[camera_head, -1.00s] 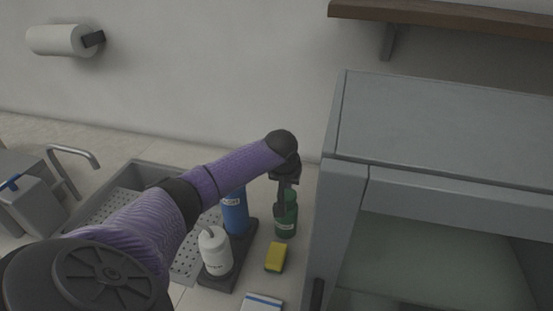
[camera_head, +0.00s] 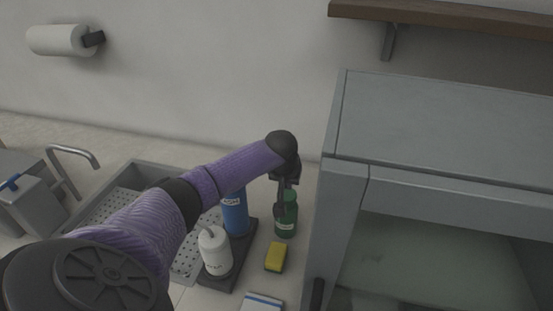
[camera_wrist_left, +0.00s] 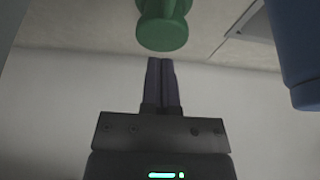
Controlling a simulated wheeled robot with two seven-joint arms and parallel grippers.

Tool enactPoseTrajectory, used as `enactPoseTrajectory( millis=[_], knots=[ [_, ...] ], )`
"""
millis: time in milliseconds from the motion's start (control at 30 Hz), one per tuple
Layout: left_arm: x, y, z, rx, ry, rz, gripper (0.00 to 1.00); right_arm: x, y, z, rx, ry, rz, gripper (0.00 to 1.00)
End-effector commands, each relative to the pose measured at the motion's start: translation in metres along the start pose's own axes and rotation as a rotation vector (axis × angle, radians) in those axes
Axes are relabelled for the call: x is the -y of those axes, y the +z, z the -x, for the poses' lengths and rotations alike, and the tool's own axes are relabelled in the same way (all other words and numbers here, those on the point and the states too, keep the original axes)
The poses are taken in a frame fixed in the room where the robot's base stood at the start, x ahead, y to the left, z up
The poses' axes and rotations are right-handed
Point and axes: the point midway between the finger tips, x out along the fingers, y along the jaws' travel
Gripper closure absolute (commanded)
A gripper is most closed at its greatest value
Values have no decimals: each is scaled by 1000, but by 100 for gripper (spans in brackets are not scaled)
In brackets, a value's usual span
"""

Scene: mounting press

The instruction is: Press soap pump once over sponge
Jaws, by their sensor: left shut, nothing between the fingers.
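A white pump bottle (camera_head: 215,254) with a grey spout and dark lettering stands on a dark tray (camera_head: 243,250) beside the sink. A yellow sponge (camera_head: 275,257) with a dark edge lies on the counter to the right of that tray. A green bottle (camera_head: 288,220) stands behind the sponge. My left gripper (camera_head: 280,210) points down at the green bottle and hides part of it. In the left wrist view its fingers (camera_wrist_left: 162,62) are shut and empty, with their tips close to the green bottle's top (camera_wrist_left: 163,28). I cannot tell whether they touch. My right gripper is out of view.
A blue bottle (camera_head: 235,214) stands on the tray behind the white one; its blue side shows in the wrist view (camera_wrist_left: 300,50). A large grey cabinet (camera_head: 345,200) rises close to the right of the green bottle. A blue-and-white item (camera_head: 262,302) lies in front of the sponge.

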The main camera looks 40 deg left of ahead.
Motion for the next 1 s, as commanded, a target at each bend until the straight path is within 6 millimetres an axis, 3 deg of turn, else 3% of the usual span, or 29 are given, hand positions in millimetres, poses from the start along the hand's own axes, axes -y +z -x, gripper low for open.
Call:
enactPoseTrajectory(
  millis=[1000],
  knots=[
    [0, 12, -28, 0, 0, 0, 100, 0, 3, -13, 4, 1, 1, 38]
  ],
)
